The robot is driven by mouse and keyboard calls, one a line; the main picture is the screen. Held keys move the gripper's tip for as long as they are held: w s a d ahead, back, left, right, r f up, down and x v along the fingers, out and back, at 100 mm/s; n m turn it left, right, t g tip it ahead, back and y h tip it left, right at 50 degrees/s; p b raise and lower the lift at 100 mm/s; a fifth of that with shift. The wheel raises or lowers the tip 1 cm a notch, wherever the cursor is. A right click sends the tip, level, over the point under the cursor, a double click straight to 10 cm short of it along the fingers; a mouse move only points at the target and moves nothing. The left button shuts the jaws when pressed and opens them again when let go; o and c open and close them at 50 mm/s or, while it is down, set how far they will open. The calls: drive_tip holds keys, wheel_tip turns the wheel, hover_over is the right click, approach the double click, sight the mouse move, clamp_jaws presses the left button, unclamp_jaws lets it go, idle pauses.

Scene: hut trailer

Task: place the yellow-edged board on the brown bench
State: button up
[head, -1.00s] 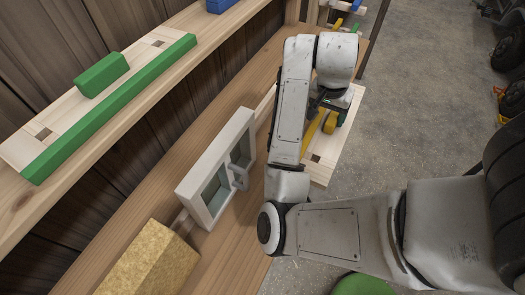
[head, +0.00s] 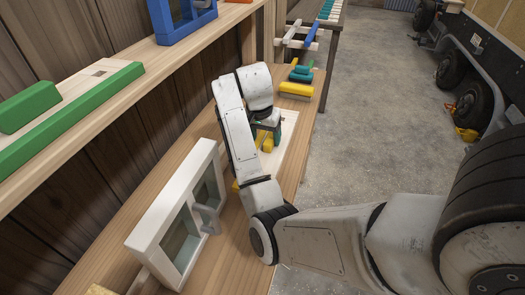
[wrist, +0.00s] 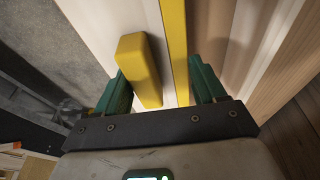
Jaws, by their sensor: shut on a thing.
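The yellow-edged board (head: 292,137) is pale, with a yellow block-like handle (wrist: 138,70) and a yellow strip (wrist: 175,42). It is over the lower brown wooden bench (head: 110,243), near its right edge. I cannot tell whether it touches the bench. My gripper (head: 267,127) is above the board, partly hidden by my arm.
A white window-like frame (head: 155,222) stands on the bench nearer to me. Yellow (head: 296,90) and teal (head: 300,73) pieces lie beyond the board. A shelf (head: 125,88) above holds a green-edged board (head: 80,112) and a blue frame (head: 166,34). Open floor (head: 375,120) lies right.

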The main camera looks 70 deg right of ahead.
drive_tip(key=shift+w+d+f, duration=0.15)
drive_tip(key=shift+w+f, duration=0.15)
drive_tip(key=shift+w, duration=0.1)
drive_tip(key=shift+w+a+p+x, duration=0.15)
drive_tip(key=shift+p+x, duration=0.1)
drive_tip(key=shift+x, duration=0.6)
drive_tip(key=shift+w+a+p+x, duration=0.1)
drive_tip(key=shift+a+p+x, duration=0.1)
drive_tip(key=shift+x, duration=0.65)
drive_tip(key=shift+f, duration=0.1)
drive_tip(key=o, duration=1.6)
drive_tip(key=shift+s+f, duration=0.1)
drive_tip(key=shift+o, duration=0.2)
